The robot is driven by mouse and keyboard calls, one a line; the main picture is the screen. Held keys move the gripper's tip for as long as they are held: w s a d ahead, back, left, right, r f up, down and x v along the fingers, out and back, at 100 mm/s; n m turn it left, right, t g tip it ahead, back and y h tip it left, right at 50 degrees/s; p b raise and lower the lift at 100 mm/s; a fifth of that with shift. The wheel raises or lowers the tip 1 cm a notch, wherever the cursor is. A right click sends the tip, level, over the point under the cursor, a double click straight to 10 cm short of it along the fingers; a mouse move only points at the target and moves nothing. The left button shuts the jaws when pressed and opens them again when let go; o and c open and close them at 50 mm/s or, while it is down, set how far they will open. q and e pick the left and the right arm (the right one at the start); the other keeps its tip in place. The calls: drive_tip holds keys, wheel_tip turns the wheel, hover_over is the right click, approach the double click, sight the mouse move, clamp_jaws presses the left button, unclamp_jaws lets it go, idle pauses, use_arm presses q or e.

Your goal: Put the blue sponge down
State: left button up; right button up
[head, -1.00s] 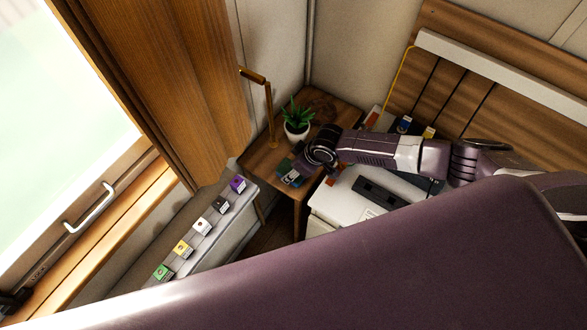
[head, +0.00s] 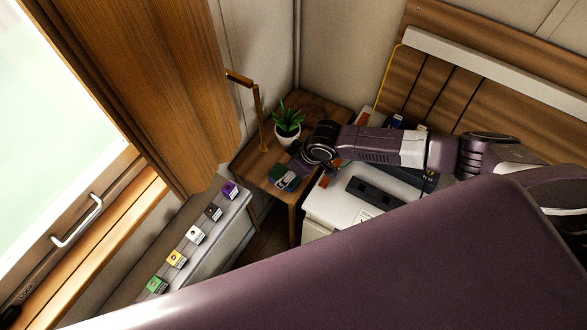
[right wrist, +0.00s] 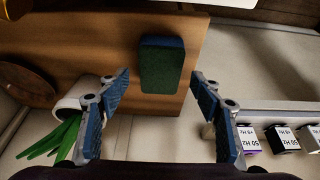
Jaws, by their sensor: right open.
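The sponge, dark green on its upper face with a blue edge, lies on the small wooden table (right wrist: 100,40) near its edge in the right wrist view (right wrist: 160,66). In the head view the sponge (head: 277,171) shows only partly beside my right gripper (head: 293,172). In the right wrist view the right gripper's blue-padded fingers (right wrist: 162,84) are spread wide, with the sponge beyond and between them and clear space on both sides. My left gripper is not in view.
A potted plant (head: 288,133) and a brass lamp (head: 260,115) stand on the table close to the right gripper. A ledge (head: 222,222) with several coloured cubes is at the left. A white unit (head: 335,205) stands right of the table.

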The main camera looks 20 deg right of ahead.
drive_tip(key=shift+b+v, duration=0.3)
drive_tip(key=shift+v, duration=2)
drive_tip(key=shift+s+f, duration=0.1)
drive_tip(key=shift+s, duration=0.1)
